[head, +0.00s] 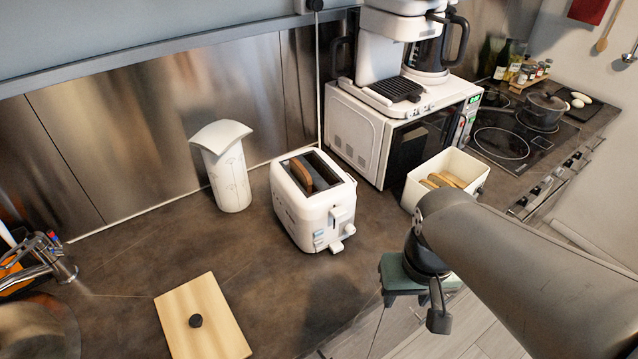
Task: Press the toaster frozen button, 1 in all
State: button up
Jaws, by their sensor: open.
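The white toaster (297,219) stands upright on the dark countertop, left of my gripper. Which one is the frozen button is too small to tell. My gripper (414,304) is open and empty, pointing down near the counter's front edge. It is apart from the toaster, to its lower right.
A white bin of bread (413,195) stands behind my gripper, with a white microwave (355,130) bearing a coffee maker behind it. A white canister (229,180) stands left of the toaster. A wooden board (215,325) lies in front. The counter between board and toaster is clear.

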grip_shut()
dwell(1.5)
